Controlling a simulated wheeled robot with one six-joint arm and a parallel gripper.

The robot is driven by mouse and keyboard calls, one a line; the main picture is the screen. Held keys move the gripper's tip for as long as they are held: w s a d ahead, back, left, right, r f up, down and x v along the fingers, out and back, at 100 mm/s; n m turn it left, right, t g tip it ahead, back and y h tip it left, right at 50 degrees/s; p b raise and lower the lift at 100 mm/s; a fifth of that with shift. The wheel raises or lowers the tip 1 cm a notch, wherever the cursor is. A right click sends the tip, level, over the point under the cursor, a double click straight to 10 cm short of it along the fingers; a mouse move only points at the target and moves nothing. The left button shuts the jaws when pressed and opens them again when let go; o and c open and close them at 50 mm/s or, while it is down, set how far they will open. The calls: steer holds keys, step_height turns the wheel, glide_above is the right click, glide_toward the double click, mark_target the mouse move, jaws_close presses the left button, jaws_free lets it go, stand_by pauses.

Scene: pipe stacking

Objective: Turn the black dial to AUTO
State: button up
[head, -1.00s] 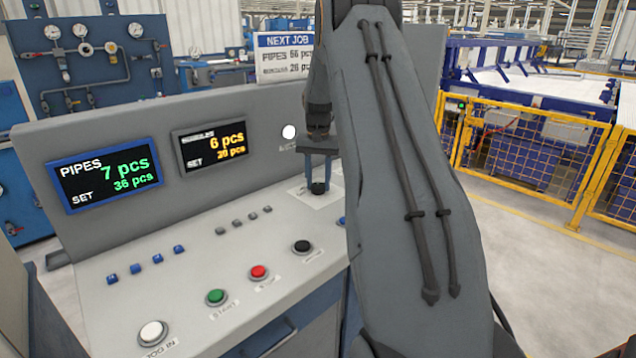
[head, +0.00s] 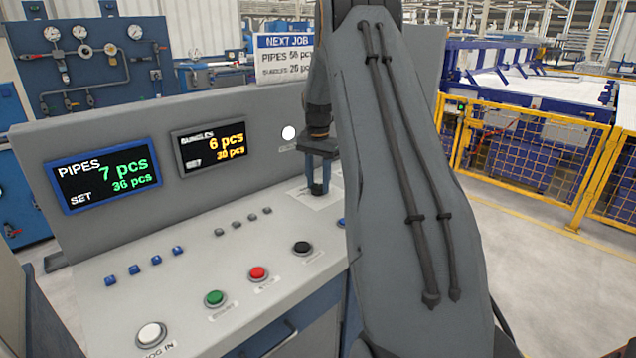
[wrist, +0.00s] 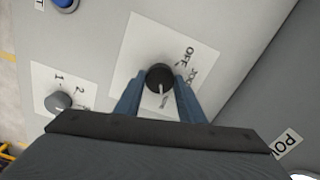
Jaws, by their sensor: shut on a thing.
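The black dial (wrist: 159,78) sits on a white label plate (wrist: 135,55) in the wrist view. A pale pointer line on it points toward the bottom of that picture. "OFF" and other partly hidden lettering show on the plate; I cannot read AUTO. My gripper (wrist: 160,88) has its two blue fingers on either side of the dial, shut on it. In the head view my gripper (head: 318,188) reaches down onto the panel at the dial, which is mostly hidden between the fingers.
A grey selector knob (wrist: 58,102) marked 1 and 2 and a blue button (wrist: 65,3) are near the dial. On the console, a black button (head: 302,248), red button (head: 258,273), green button (head: 214,298) and white button (head: 151,335) line the front. The upright panel rises behind.

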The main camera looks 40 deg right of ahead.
mark_target(319, 186)
steer(key=shift+w+d+r, duration=0.1)
steer(key=shift+r, duration=0.05)
steer(key=o, duration=1)
steer(key=shift+o, duration=0.2)
steer(key=shift+r+b, duration=0.85)
steer(key=shift+r, duration=3)
